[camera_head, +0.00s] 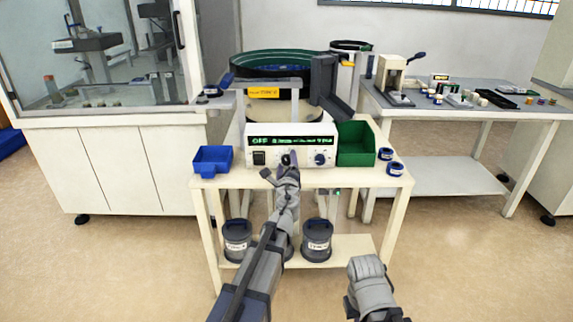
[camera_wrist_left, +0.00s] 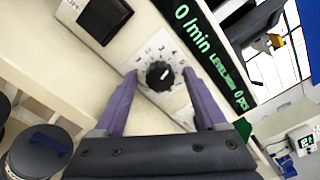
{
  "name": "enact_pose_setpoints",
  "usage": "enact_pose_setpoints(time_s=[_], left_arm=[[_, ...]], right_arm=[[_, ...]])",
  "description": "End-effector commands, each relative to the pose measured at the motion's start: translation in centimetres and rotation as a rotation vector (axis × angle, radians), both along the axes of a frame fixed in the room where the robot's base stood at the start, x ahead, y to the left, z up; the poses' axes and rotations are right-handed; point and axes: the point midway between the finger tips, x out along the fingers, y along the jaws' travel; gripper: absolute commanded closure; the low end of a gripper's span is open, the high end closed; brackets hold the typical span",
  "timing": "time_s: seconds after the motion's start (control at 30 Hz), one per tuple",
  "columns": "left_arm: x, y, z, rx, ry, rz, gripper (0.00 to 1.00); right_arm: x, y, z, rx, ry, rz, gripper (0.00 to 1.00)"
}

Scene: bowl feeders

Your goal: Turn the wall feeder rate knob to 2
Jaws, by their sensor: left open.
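The control box (camera_head: 300,130) of the feeder stands on the cream cart, its green display reading OFF in the head view. In the left wrist view the rate knob (camera_wrist_left: 159,75) is a black round knob with a white pointer line, on a white plate with printed numbers too small to read surely. My left gripper (camera_head: 287,160) is in front of the panel and covers this knob in the head view. Its purple fingers (camera_wrist_left: 160,76) are open, one on each side of the knob, with gaps visible. My right gripper's fingers do not show.
A black rocker switch (camera_head: 259,158) and a second knob (camera_head: 320,159) flank the gripper on the panel. A blue tray (camera_head: 212,160) and a green bin (camera_head: 357,143) stand beside the box. The bowl feeder (camera_head: 275,65) is behind; dark canisters (camera_head: 317,240) stand on the lower shelf.

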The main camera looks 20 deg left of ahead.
Motion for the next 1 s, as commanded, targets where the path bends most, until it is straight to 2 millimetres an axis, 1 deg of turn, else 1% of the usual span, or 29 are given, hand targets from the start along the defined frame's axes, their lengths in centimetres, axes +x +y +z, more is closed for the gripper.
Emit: enact_pose_setpoints(time_s=[0.1, 0.7, 0.77, 1.0], left_arm=[[-0.07, -0.01, 0.0, 0.0, 0.0, 0.0, 0.26], [-0.08, -0.01, 0.0, 0.0, 0.0, 0.0, 0.94], [-0.08, -0.01, 0.0, 0.0, 0.0, 0.0, 1.0], [-0.08, -0.01, 0.0, -0.006, -0.002, 0.0, 1.0]], right_arm=[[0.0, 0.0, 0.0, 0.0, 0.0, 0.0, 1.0], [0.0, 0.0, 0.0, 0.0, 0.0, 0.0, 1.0], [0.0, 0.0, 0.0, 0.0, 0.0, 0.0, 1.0], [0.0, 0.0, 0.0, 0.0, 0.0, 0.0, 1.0]])
